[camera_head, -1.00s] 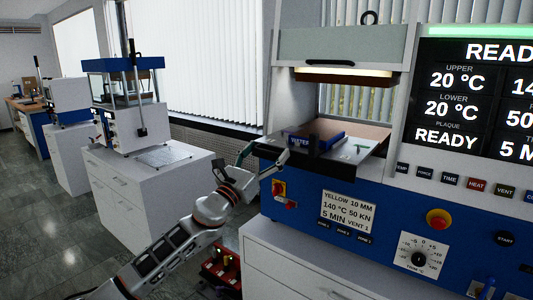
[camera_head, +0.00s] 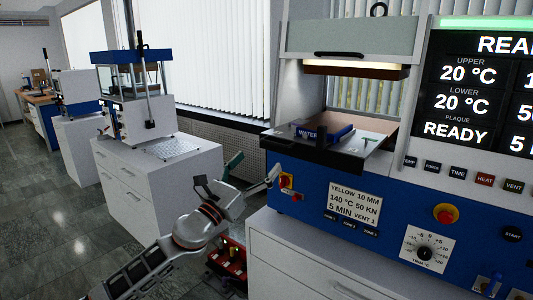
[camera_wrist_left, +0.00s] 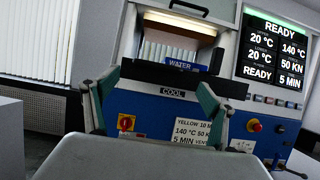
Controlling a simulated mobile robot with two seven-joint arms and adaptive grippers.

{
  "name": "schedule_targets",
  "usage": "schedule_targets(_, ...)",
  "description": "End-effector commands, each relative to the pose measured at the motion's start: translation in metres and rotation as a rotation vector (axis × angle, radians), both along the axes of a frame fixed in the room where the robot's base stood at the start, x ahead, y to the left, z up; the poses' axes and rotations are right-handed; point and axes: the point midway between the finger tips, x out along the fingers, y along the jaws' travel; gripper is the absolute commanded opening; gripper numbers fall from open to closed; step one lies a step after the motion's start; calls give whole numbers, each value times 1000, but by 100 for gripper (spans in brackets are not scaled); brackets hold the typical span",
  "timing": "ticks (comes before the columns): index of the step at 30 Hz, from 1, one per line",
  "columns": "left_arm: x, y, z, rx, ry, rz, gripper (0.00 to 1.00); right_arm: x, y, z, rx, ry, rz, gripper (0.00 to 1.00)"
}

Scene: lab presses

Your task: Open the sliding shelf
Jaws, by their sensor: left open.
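The sliding shelf (camera_head: 352,163) is a grey plate with a black front edge, sticking out of the opening of the blue and white press. My left gripper (camera_head: 252,169) is open and empty, in front of the shelf's left part and a little lower. In the left wrist view the fingers (camera_wrist_left: 155,98) stand wide apart on either side of the shelf front, with no visible contact. My right gripper is not in view.
A red switch (camera_head: 285,182) and a label panel (camera_head: 354,203) are below the shelf on the press front. A white cabinet (camera_head: 160,185) with a smaller press stands at left. A red thing (camera_head: 228,262) lies low by the cabinet. The floor at left is clear.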

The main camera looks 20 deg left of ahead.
Motion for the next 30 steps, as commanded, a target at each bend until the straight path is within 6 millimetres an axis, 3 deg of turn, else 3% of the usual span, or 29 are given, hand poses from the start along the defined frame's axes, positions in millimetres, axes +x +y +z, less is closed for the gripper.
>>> schedule_targets(9,-27,10,-12,0,1,-1,84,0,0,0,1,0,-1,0)
schedule_targets(25,-29,10,-13,-2,2,-2,84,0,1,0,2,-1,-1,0)
schedule_targets(28,-31,9,-27,-56,42,-18,84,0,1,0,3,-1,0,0)
schedule_targets(30,-36,6,-52,-159,113,-45,84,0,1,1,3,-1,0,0)
